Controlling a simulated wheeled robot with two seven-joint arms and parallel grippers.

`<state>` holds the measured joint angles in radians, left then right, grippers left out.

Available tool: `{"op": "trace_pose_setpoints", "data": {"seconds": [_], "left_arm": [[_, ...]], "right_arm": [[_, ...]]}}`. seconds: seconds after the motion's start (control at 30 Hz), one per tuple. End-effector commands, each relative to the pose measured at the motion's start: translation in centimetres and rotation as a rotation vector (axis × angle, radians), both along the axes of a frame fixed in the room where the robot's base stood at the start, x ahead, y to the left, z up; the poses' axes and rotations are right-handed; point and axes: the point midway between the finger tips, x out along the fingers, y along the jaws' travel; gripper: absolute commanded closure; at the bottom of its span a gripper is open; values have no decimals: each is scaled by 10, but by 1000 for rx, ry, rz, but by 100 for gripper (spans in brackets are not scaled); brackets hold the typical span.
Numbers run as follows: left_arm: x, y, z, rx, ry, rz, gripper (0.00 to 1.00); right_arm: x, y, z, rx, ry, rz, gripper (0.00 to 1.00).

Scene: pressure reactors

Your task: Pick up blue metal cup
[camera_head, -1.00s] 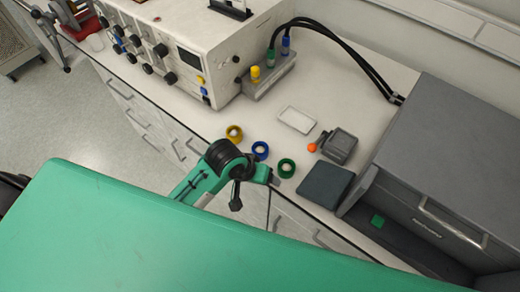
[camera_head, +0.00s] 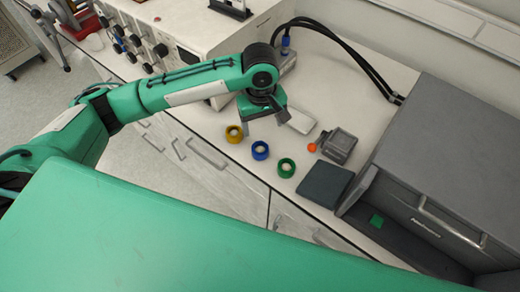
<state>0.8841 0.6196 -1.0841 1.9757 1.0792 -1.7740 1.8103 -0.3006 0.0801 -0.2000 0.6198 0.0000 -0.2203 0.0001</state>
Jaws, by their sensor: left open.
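The blue metal cup (camera_head: 260,150) is a small blue ring-shaped piece with a pale inside. It stands on the white counter between a yellow ring-shaped piece (camera_head: 234,134) and a green one (camera_head: 286,168). My left gripper (camera_head: 263,120) is open and points down above the counter, just behind the blue cup in the picture. It is apart from the cup, and nothing shows between its fingers. My right gripper is not in view.
A white instrument (camera_head: 180,30) with knobs stands behind my left arm. A flat white box (camera_head: 301,121), a small grey device (camera_head: 338,145), an orange ball (camera_head: 312,147) and a dark pad (camera_head: 325,184) lie to the right. A large grey cabinet (camera_head: 450,130) bounds the counter.

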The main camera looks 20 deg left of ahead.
Motion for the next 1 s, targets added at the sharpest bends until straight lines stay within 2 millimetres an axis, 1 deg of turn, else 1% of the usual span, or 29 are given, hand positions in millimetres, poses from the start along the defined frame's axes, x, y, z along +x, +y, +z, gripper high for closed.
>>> {"op": "trace_pose_setpoints", "data": {"seconds": [0.1, 0.2, 0.27, 0.5, 0.6, 0.77, 0.87, 1.0], "left_arm": [[4, 9, 6, 28, 9, 50, 26], [4, 11, 1, 35, 17, 67, 26], [4, 11, -7, 37, 19, 69, 26], [4, 11, -54, 35, 17, 67, 26], [4, 11, -68, 35, 17, 67, 26], [5, 11, -78, 34, 15, 66, 26], [5, 11, -87, 35, 17, 67, 26], [6, 11, -109, 37, 16, 66, 26]], "right_arm": [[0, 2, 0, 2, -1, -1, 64], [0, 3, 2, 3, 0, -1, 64], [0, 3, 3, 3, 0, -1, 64], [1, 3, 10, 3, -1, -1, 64], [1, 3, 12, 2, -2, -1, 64], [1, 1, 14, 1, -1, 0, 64], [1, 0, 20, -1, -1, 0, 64], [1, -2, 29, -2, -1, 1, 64]]}}
